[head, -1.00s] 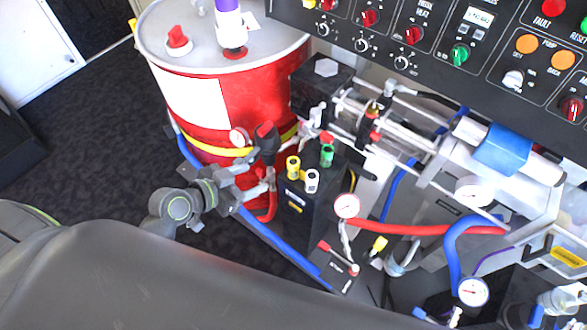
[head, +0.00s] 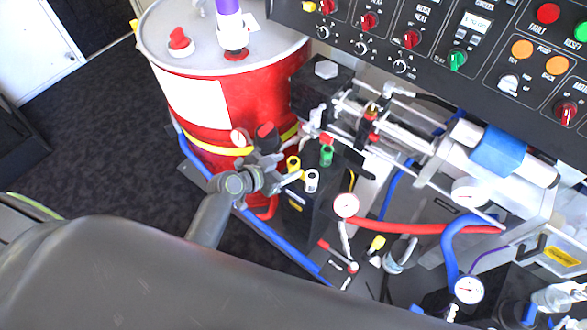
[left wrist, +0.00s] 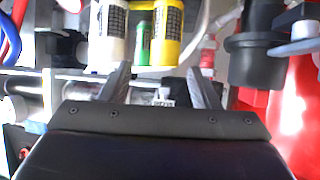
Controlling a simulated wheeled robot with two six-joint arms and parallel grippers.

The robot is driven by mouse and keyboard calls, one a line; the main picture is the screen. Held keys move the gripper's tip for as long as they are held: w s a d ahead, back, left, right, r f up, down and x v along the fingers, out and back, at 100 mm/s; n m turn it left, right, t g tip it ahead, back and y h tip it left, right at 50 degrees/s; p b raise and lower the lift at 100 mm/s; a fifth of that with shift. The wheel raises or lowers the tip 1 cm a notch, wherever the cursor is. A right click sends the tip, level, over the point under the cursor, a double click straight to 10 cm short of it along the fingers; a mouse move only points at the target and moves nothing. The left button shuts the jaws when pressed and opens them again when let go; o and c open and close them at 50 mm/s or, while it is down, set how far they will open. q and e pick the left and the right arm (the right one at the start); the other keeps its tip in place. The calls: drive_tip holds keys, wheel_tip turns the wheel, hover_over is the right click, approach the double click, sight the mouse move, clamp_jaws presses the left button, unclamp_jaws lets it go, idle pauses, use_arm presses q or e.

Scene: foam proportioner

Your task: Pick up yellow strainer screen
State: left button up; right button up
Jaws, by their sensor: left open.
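The yellow strainer screen (head: 293,164) is a small capped cylinder standing on a black box, with a white one (head: 312,181) and a green one (head: 326,156) close by. In the left wrist view the yellow screen (left wrist: 168,30) is at top centre, with the white (left wrist: 112,32) and green (left wrist: 143,42) ones to its left. My left gripper (head: 283,172) is open beside the yellow screen in the head view. In the left wrist view its two fingers (left wrist: 158,72) are apart, with the screens beyond the tips and nothing gripped. My right gripper is not in view.
A red drum (head: 260,95) with a grey lid stands behind the gripper. The black box (head: 310,215) bears the cylinders. A gauge (head: 346,205), red hose (head: 420,229) and metal pump parts crowd the right. A control panel (head: 440,40) overhangs the back.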

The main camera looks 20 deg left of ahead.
sight(292, 162)
use_arm(q)
drive_tip(key=shift+p+x, duration=0.3)
drive_tip(key=shift+x, duration=1.9)
drive_tip(key=shift+w+a, duration=0.15)
drive_tip(key=shift+a, duration=0.05)
drive_tip(key=c, duration=1.1)
